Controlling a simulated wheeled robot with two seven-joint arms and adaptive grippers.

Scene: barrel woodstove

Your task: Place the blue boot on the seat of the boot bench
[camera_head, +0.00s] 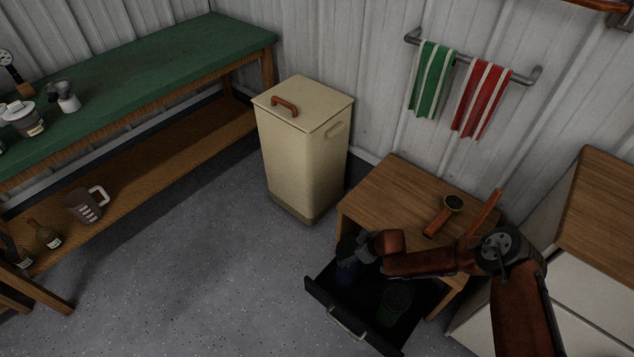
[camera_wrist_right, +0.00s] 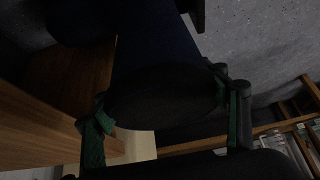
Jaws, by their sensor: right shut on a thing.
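The blue boot (camera_head: 346,271) is dark and partly hidden under my right gripper (camera_head: 358,249), at the left end of the open drawer. In the right wrist view, the boot (camera_wrist_right: 155,45) shows between the two fingers of the gripper (camera_wrist_right: 168,112), which is shut on it. The boot bench (camera_head: 385,195) is a low wooden piece against the wall, with a flat wooden seat top. Its dark drawer (camera_head: 325,296) is pulled out at the front. I cannot tell whether the boot touches the drawer. My left gripper is not in view.
A brush-like object (camera_head: 441,216) lies on the seat; the seat's left part is clear. A dark green item (camera_head: 397,298) is in the drawer. A cream bin (camera_head: 300,155) stands left of the bench, a wood-topped cabinet (camera_head: 600,205) right. Towels (camera_head: 432,80) hang above.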

